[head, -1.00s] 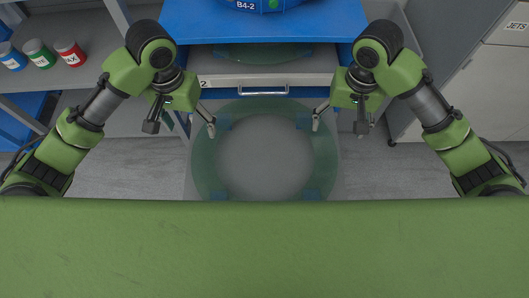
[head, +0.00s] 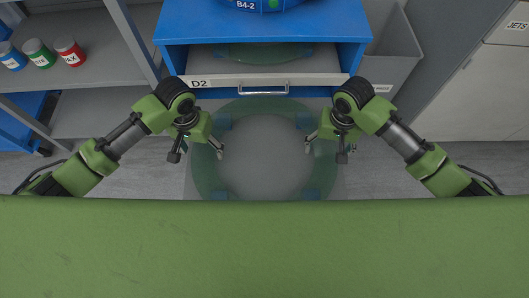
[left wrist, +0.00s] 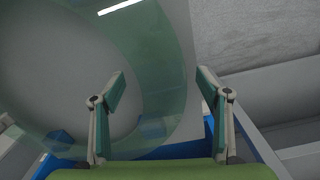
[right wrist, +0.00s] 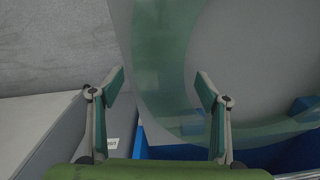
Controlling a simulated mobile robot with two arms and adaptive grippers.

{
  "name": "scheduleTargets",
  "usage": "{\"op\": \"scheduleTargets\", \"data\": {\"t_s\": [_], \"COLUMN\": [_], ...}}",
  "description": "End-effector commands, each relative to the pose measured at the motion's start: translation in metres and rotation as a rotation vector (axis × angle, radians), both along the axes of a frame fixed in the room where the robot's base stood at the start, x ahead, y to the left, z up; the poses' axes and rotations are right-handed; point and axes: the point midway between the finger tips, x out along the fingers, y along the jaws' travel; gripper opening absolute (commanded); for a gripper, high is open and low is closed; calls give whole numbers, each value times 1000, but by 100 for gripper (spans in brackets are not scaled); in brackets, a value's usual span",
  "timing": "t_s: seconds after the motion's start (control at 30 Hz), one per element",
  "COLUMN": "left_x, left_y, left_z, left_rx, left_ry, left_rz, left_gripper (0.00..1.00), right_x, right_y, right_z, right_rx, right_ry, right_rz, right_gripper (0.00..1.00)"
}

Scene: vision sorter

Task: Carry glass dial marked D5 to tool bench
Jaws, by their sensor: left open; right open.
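A large translucent green glass ring (head: 206,172) lies flat on a grey surface with blue pads, in front of the blue cabinet. No D5 mark is readable on it, so I cannot tell if it is the dial. Its rim also shows in the left wrist view (left wrist: 168,60) and right wrist view (right wrist: 160,60). My left gripper (head: 199,153) is open above the ring's left side. My right gripper (head: 325,151) is open above its right side. Both are empty; I cannot tell their height above the glass.
A blue cabinet (head: 260,28) holds a drawer (head: 320,82) labelled D2 and another green glass piece (head: 262,52). A blue item marked B4-2 (head: 245,4) sits on top. Grey shelves with several jars (head: 69,52) stand left; a grey bin (head: 392,50) and a cabinet marked JETS (head: 480,80) stand right.

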Motion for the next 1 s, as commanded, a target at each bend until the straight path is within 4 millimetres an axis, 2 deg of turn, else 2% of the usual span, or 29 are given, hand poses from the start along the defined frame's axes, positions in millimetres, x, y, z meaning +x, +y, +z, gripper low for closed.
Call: {"op": "scheduleTargets", "data": {"t_s": [0.3,0.33,0.5,0.6,1.0], "left_x": [0,0,0,0,1], "left_y": [0,0,0,0,0], "left_z": [-3,-3,-2,-2,3], "left_rx": [0,0,0,0,-1], "left_ry": [0,0,0,0,-4], "left_rz": [0,0,0,0,0], "left_gripper": [69,66,22,0,0], "right_x": [0,0,0,0,1], "right_y": [0,0,0,0,0], "right_z": [-3,-3,-3,-3,3], "right_rx": [0,0,0,-1,1], "right_ry": [0,0,0,0,-2], "right_rz": [0,0,0,0,-1], "right_gripper": [69,66,22,0,0]}}
